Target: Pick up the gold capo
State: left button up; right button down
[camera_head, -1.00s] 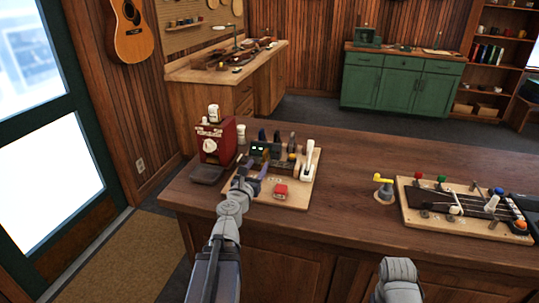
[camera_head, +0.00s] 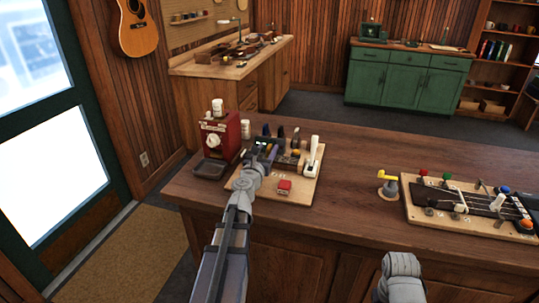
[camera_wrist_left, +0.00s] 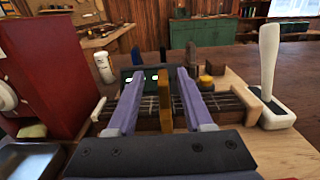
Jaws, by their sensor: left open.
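A tan-gold upright piece, which looks like the gold capo (camera_wrist_left: 165,105), stands at the short fretted neck (camera_wrist_left: 228,102) in the left wrist view. My left gripper (camera_head: 264,150) is open over the board. In the left wrist view its two purple fingers (camera_wrist_left: 160,82) are on either side of this piece, with gaps on both sides. A bronze upright piece (camera_wrist_left: 191,56) and a yellow-gold knob (camera_wrist_left: 206,81) are just beyond and right of the fingers. In the head view my gripper hides most of this spot.
Blue (camera_wrist_left: 136,56) and black (camera_wrist_left: 162,55) upright pieces stand behind. A white-handled tool (camera_wrist_left: 269,70) is to the right. A red machine (camera_head: 222,135) and dark tray (camera_head: 209,169) stand left.

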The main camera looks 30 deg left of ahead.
pick_arm(q)
jog(key=x, duration=0.5)
jog(key=shift+w+d+r, duration=0.1)
jog(key=shift+w+d, duration=0.05)
jog(key=shift+w, duration=0.05)
jog(key=shift+s, duration=0.1)
grip_shut()
